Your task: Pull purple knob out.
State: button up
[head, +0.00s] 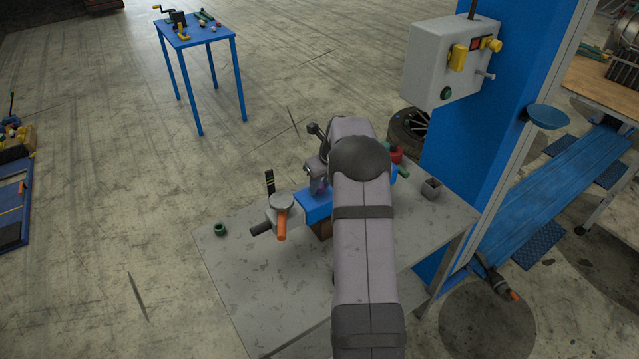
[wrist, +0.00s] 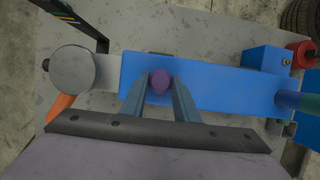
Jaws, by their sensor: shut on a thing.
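The purple knob (wrist: 159,82) is a small round knob on the face of a blue block (wrist: 225,92) in the wrist view. My gripper (wrist: 159,86) has its two fingers on either side of the knob, shut on it. In the head view my arm covers much of the blue block (head: 313,206), and my gripper (head: 318,187) is at its top. The knob is hard to make out there.
A grey round cap (head: 282,201) and an orange handle (head: 282,226) sit left of the block on a grey table (head: 262,285). A green ring (head: 220,229) lies at the table's left edge. A blue column (head: 470,130) with a grey control box (head: 436,62) stands right.

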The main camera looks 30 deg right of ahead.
jog(key=shift+r+p, duration=1)
jog(key=shift+r, duration=0.1)
jog(key=o, duration=1.1)
jog(key=b+v, duration=0.3)
jog(key=v, duration=0.4)
jog(key=shift+r, duration=0.15)
jog(key=shift+a, duration=0.1)
